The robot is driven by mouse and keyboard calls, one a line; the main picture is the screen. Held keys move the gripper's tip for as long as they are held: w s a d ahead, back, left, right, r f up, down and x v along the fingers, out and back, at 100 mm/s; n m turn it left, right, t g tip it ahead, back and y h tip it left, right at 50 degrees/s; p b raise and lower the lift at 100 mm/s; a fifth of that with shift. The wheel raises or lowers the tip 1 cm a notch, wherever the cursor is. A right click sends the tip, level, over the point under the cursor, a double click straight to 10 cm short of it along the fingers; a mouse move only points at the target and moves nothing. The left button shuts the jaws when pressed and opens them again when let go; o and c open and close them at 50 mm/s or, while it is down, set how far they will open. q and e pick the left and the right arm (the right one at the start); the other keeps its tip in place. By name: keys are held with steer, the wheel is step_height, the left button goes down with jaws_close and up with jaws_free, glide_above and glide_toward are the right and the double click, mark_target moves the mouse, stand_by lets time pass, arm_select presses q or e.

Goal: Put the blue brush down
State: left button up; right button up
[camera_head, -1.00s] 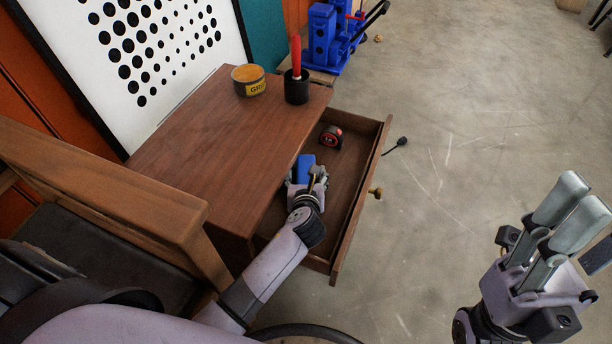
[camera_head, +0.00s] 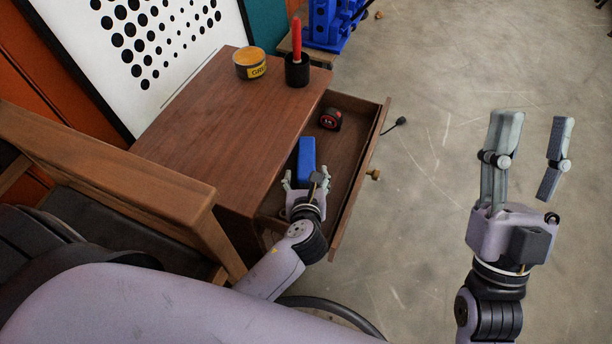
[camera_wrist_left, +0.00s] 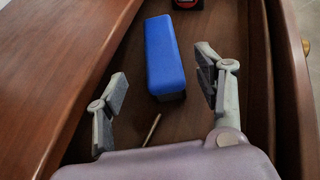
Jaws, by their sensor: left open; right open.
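The blue brush (camera_head: 307,158) lies in the open drawer (camera_head: 349,187) of the wooden cabinet. It shows as a blue block in the left wrist view (camera_wrist_left: 164,58), resting on the drawer floor. My left gripper (camera_head: 305,180) is in the drawer, just on the near side of the brush. In the left wrist view its fingers (camera_wrist_left: 160,85) are spread wide, one on each side of the brush's near end, with gaps to it. My right gripper (camera_head: 532,135) is open and empty over the floor at the right.
A red and black tape measure (camera_head: 331,119) lies farther back in the drawer. A yellow-labelled tin (camera_head: 250,63) and a black holder with a red stick (camera_head: 297,68) stand on the cabinet top (camera_head: 220,120). A wooden chair (camera_head: 110,165) is close at the left.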

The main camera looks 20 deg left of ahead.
steer(key=shift+w+a+f+g+h, duration=0.15)
steer(key=shift+w+f+g+h, duration=0.35)
steer(key=shift+w+f+g, duration=0.4)
steer(key=shift+w+f, duration=0.1)
